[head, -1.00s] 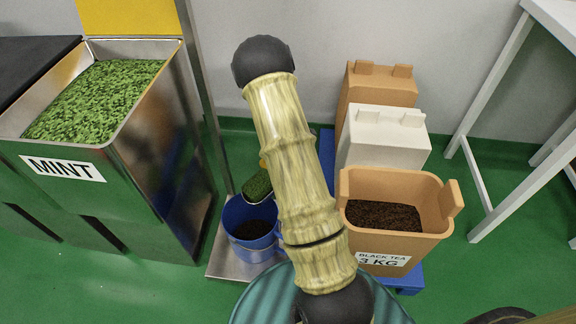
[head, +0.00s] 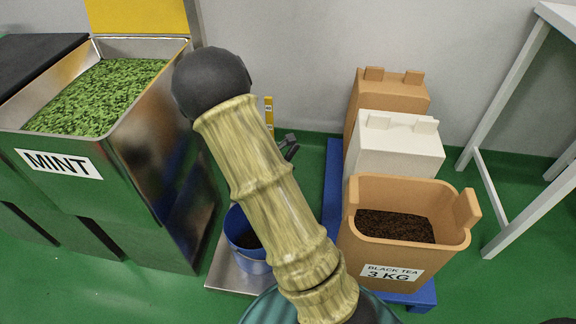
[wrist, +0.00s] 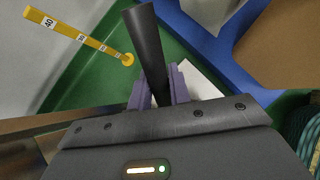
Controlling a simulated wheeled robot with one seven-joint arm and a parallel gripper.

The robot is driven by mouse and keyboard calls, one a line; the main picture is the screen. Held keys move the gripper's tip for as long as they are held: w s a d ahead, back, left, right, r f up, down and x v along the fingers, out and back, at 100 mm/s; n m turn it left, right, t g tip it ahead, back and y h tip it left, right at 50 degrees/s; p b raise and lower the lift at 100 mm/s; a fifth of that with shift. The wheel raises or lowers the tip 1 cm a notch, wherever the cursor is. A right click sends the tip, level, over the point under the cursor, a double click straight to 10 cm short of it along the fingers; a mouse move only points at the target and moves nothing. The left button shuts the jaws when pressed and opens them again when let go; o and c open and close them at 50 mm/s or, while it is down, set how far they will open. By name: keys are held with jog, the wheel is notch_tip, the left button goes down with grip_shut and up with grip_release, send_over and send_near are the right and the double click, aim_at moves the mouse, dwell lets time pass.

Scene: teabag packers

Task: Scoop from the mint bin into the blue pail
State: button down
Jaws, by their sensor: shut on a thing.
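The mint bin (head: 130,150) is a steel bin at the left of the head view, filled with green mint leaf (head: 98,95). The blue pail (head: 246,258) stands low at the centre, partly hidden by my arm, with dark contents inside. In the wrist view my gripper (wrist: 158,88) is shut on a dark handle (wrist: 147,40), the scoop's, between its purple fingers. The scoop's bowl is not visible in either current view, so its load cannot be seen. In the head view my arm hides most of the gripper.
The pail stands on a metal platform (head: 222,276). A yellow marked stick (head: 268,112) rises behind my arm and also shows in the wrist view (wrist: 85,40). A tan black tea bin (head: 350,240) stands at right on a blue base (head: 424,297), with white (head: 395,158) and tan bins behind.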

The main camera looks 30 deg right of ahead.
jog(key=shift+s+a+r+n+t+h+p, duration=0.15)
jog(key=shift+s+a+r+h+p, duration=0.2)
jog(key=shift+a+h, duration=0.4)
jog(key=shift+a+r+n+t+h+p, duration=0.1)
jog(key=shift+a+r+t+h, duration=0.1)
jog(key=shift+a+r+h, duration=0.5)
jog(key=shift+s+a+r+n+t+h+p, duration=0.2)
jog(key=shift+a+h, duration=0.25)
jog(key=shift+a, duration=0.55)
jog(key=s+a+r+n+t+h, duration=0.1)
jog(key=s+a+t+h, duration=0.2)
jog(key=a+h, duration=0.4)
jog(key=a, duration=0.5)
jog(key=shift+a+r+h+p, duration=0.2)
jog(key=shift+a+h+p, duration=0.1)
